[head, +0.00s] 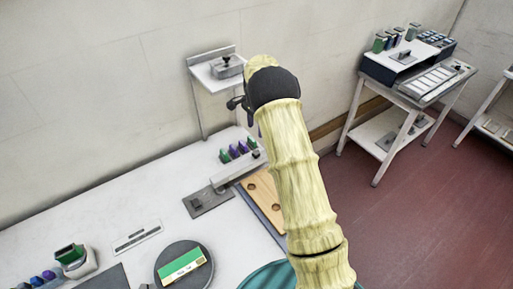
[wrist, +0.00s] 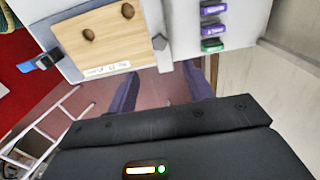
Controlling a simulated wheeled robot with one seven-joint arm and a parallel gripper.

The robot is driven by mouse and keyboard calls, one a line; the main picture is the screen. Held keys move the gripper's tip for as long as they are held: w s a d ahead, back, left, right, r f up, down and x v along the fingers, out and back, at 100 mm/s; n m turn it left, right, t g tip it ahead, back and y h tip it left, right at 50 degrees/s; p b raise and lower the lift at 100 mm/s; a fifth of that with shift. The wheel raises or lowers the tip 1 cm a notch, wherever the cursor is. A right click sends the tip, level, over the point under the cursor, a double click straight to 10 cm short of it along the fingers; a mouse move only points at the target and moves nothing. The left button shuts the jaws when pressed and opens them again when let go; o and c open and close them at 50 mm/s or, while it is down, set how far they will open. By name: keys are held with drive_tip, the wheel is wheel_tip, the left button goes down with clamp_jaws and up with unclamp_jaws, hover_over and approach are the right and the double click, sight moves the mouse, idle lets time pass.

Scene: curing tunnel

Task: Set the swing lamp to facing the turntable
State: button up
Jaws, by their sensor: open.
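A dark round turntable (head: 163,272) is at the front of the white bench in the head view, with a green-and-white block (head: 182,265) on it. Behind it, a grey plate (head: 208,203) carries a long pale bar (head: 236,170) pointing up and right, away from the turntable; this looks like the swing lamp, but I cannot be sure. My gripper is mostly hidden behind my arm in the head view. In the wrist view my gripper (wrist: 160,85) is open and empty, its two dark fingers apart over the floor beyond the bench edge.
A wooden board (head: 262,196) with two dark round spots lies by the bar; it also shows in the wrist view (wrist: 105,50). Purple and green blocks (head: 238,149) stand behind the bar. A small raised shelf (head: 207,74) stands at the back. A cart (head: 412,88) stands right; red floor between is clear.

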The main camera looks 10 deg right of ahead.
sight(256, 152)
wheel_tip(256, 152, down, 12)
drive_tip(key=p, duration=0.4)
drive_tip(key=shift+f, duration=0.25)
clamp_jaws()
